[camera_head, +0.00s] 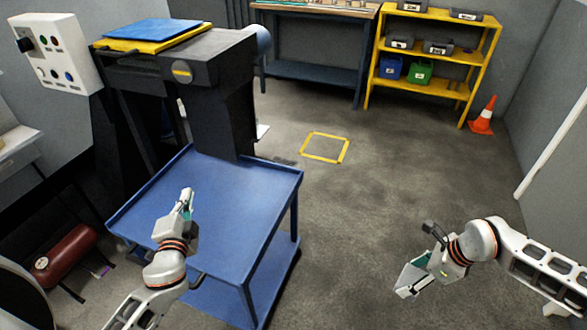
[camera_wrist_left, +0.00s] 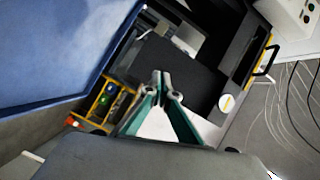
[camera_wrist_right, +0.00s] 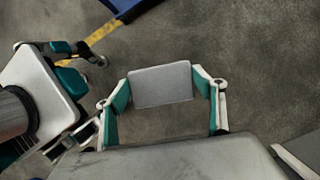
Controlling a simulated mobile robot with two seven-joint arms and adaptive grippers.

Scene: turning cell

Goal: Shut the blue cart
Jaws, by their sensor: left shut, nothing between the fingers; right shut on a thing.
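The blue cart (camera_head: 245,190) stands left of centre in the head view, with a flat, bare top, raised rim and lower shelf. No drawer or lid shows on its visible sides. Its blue surface also fills the upper left of the left wrist view (camera_wrist_left: 60,40). My left gripper (camera_head: 186,197) is shut and empty over the cart top; its fingertips meet in the left wrist view (camera_wrist_left: 162,78). My right gripper (camera_head: 417,274) is off to the right of the cart, above the floor. It is shut on a grey block (camera_wrist_right: 160,85), seen between its fingers.
A dark machine (camera_head: 215,100) stands directly behind the cart, with a control box (camera_head: 58,50) to its left. A red tank (camera_head: 65,250) lies left of the cart. A yellow floor square (camera_head: 345,150), yellow shelf (camera_head: 425,52) and cone (camera_head: 484,118) are farther back. The right floor is mostly clear.

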